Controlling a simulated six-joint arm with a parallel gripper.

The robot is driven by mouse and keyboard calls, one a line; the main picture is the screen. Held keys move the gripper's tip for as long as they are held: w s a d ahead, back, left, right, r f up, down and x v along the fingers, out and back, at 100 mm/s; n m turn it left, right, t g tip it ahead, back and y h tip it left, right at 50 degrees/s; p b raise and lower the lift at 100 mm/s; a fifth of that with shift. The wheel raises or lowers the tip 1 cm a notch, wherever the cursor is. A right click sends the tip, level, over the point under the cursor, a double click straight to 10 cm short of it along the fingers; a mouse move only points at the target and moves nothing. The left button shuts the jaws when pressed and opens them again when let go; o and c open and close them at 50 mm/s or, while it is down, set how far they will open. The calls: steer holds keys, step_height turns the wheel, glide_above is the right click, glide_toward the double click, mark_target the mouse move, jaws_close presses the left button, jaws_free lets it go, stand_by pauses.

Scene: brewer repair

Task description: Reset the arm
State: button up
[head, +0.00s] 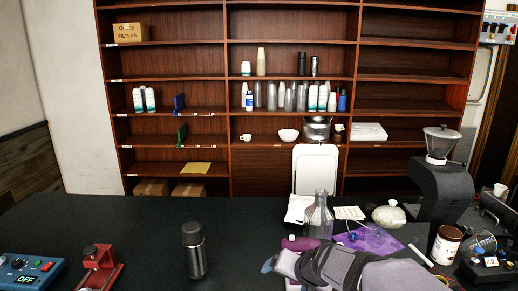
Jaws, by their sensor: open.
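What looks like my own arm (345,268), in pale grey-lavender and dark grey sections, lies low across the bottom right of the head view. It stretches over the black counter and runs out of the bottom edge. I cannot make out gripper fingers on it. It hides part of the counter and of the items behind it.
The black counter (130,220) holds a dark flask (194,250), a red press-like tool (98,268), a blue control box (30,270), a glass carafe (318,215), a purple cloth (378,241), a brown jar (446,245) and a grinder (440,185). Its left-middle is mostly clear.

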steer(key=s+d+f+n+g+h+b, duration=0.1)
steer(key=s+f, duration=0.3)
steer(key=s, duration=0.4)
steer(key=s+d+f+n+g+b, duration=0.1)
steer(key=s+d+f+g, duration=0.3)
steer(key=s, duration=0.5)
steer(key=s+d+f+n+g+h+b, duration=0.1)
steer(key=s+d+f+n+g, duration=0.1)
steer(key=s+f, duration=0.4)
steer(key=s, duration=0.2)
steer(key=shift+s+d+h, duration=0.3)
steer(key=shift+s, duration=0.1)
